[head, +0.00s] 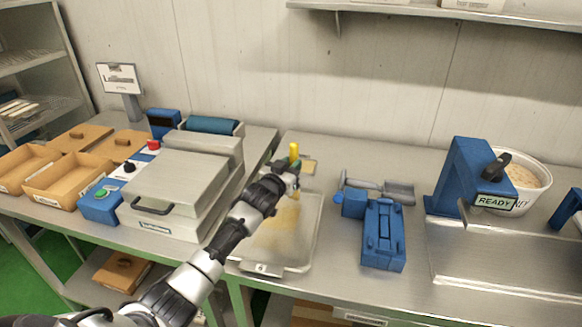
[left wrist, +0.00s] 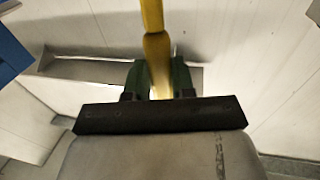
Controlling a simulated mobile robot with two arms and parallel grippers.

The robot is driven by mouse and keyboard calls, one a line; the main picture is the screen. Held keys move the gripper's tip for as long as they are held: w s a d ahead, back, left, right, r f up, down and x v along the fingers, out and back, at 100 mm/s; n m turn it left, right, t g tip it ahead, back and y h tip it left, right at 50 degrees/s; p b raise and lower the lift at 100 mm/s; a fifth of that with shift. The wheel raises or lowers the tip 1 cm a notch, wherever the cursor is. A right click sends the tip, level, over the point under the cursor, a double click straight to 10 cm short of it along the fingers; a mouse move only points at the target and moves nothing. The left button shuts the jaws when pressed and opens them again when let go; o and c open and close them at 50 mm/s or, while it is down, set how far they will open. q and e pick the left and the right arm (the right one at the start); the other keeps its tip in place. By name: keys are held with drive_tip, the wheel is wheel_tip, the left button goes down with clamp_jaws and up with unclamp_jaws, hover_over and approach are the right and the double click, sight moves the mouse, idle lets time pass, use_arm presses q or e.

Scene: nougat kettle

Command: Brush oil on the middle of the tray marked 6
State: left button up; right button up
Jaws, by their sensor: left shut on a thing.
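My left gripper (head: 289,171) is shut on a brush with a yellow handle (head: 294,151). The handle stands roughly upright above the far part of the tray (head: 306,240), which carries a label reading 6 at its near edge. In the left wrist view the yellow handle (left wrist: 152,20) runs between the dark fingers of the gripper (left wrist: 158,78). A yellowish oily patch shows on the middle of the tray. My left forearm hides the tray's left part. I cannot tell whether the bristles touch the tray. My right gripper is not in view.
A grey press-like box (head: 175,190) with a handle stands left of the tray. A blue device (head: 383,235) and a metal scoop (head: 398,190) lie to the right. Further right are a blue machine with a READY sign (head: 462,180) and a white tub (head: 530,180). Wooden trays (head: 65,185) sit far left.

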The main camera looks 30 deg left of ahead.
sight(291, 146)
use_arm(q)
drive_tip(key=shift+w+r+p, duration=0.35)
drive_tip(key=shift+w+r, duration=0.05)
drive_tip(key=shift+w+a+f+p, duration=0.15)
drive_tip(key=shift+w+f+p, duration=0.05)
drive_tip(key=shift+f+p, duration=0.1)
drive_tip(key=r+p, duration=0.1)
drive_tip(key=r, duration=0.1)
drive_tip(key=s+r+p, duration=0.1)
drive_tip(key=r, duration=0.1)
drive_tip(key=shift+w+r+p, duration=0.1)
drive_tip(key=shift+r+p, duration=0.1)
drive_tip(key=shift+p, duration=0.25)
drive_tip(key=shift+w+r+p, duration=0.15)
drive_tip(key=shift+r+p, duration=0.4)
drive_tip(key=shift+r, duration=0.5)
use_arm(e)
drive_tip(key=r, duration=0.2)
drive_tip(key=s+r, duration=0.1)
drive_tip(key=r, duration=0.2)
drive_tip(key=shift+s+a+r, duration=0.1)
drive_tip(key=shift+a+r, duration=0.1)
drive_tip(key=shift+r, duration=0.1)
use_arm(q)
drive_tip(key=shift+f, duration=0.1)
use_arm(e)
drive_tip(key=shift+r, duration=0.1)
